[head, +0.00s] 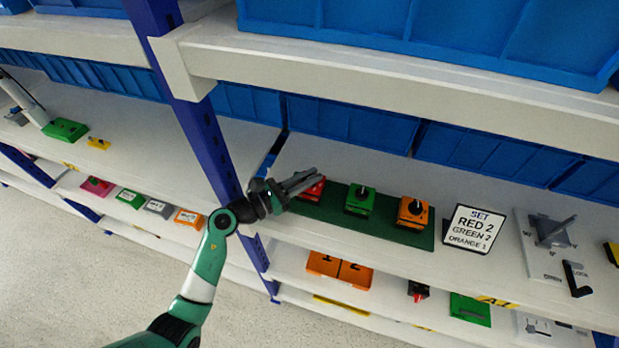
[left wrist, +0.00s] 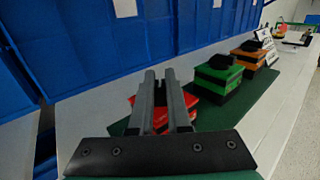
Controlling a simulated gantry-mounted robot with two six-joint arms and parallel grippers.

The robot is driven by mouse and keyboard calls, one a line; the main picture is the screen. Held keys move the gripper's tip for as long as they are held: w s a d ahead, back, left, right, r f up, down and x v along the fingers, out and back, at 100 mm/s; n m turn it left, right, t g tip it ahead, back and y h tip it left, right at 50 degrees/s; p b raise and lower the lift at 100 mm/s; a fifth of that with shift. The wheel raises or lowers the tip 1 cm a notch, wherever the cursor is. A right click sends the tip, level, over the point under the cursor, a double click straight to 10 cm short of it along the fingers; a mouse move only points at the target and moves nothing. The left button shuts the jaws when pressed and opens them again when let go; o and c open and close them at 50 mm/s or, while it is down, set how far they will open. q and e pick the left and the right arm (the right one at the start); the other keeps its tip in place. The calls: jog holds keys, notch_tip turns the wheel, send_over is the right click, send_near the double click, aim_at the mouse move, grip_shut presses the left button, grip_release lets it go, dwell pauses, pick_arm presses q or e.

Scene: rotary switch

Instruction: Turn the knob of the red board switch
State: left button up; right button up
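The red switch (head: 313,190) is at the left end of a dark green board (head: 395,232) on the shelf, beside a green switch (head: 360,199) and an orange switch (head: 412,212). My left gripper (head: 318,174) is at the red switch, with its fingers over the top of it. In the left wrist view the red switch (left wrist: 146,122) shows behind the two fingers, which are close together with a narrow gap. The red switch's knob is hidden by the fingers, so I cannot tell whether they touch it. My right gripper is not in view.
A sign (head: 473,229) reading SET RED 2, GREEN 2, ORANGE 1 stands right of the board. A grey lever device (head: 552,236) is farther right. Blue bins (head: 350,126) line the back, a blue post (head: 205,130) stands left, and a shelf edge (head: 400,62) overhangs.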

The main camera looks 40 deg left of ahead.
pick_arm(q)
jog(key=o, duration=0.4)
jog(key=shift+o, duration=0.2)
